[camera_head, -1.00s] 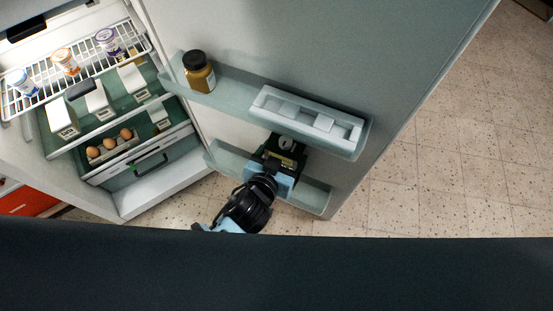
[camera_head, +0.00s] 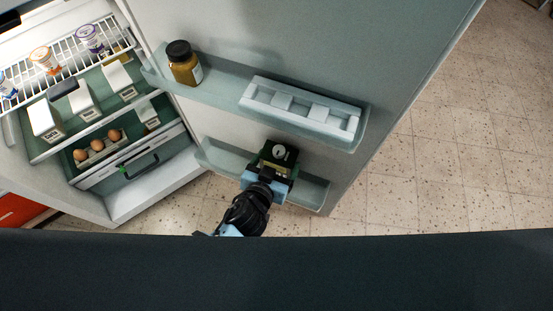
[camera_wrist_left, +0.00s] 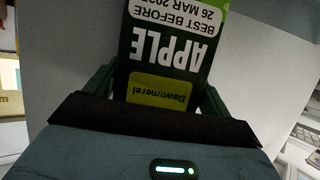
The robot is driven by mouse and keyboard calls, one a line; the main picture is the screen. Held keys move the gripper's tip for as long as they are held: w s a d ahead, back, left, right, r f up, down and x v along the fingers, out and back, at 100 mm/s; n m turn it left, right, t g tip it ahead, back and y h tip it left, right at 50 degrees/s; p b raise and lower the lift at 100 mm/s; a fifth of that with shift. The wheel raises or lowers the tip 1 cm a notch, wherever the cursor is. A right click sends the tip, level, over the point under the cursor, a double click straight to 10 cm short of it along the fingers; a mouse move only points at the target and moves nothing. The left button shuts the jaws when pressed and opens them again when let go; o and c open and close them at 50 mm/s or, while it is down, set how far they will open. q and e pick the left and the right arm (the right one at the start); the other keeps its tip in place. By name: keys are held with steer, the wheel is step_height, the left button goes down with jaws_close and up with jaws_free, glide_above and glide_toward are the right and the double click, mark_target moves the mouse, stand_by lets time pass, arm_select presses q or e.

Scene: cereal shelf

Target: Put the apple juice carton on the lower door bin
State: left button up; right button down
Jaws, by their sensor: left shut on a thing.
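The apple juice carton (camera_wrist_left: 172,50) is dark green with a light green label, and its "APPLE" lettering fills the middle of the left wrist view. In the head view its dark top with a round pale cap (camera_head: 279,152) shows at the lower door bin (camera_head: 222,157). My left gripper (camera_head: 268,175) is shut on the carton, with a finger on each side of it. The carton overlaps the bin in the picture; whether its base touches the bin floor is hidden. My right gripper is not in view.
The upper door bin (camera_head: 222,87) holds a brown jar with a black lid (camera_head: 184,64) and a pale empty tray (camera_head: 301,107). Fridge shelves at left hold several white cartons (camera_head: 82,100), cups (camera_head: 45,60) and eggs (camera_head: 97,145). The lower bin is free on both sides.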

arm_select(q)
steer(key=shift+w+d, duration=0.1)
steer(key=o, duration=1.9)
steer(key=shift+o, duration=0.2)
steer(key=shift+r, duration=0.2)
steer(key=p+v, duration=0.2)
steer(key=v, duration=1)
steer(key=shift+f, duration=0.15)
steer(key=s+a+f+n+g+y, duration=0.1)
steer(key=s+a+f+g, duration=0.1)
steer(key=s+a, duration=0.3)
steer(key=s+a+f+g+y, duration=0.1)
steer(key=s+a, duration=0.4)
steer(key=s, duration=0.7)
steer(key=s+a+f+n+g+y, duration=0.1)
steer(key=s+a+f+g, duration=0.2)
steer(key=s, duration=0.6)
step_height(320, 180, down, 2)
steer(key=a, duration=0.3)
steer(key=shift+n, duration=0.3)
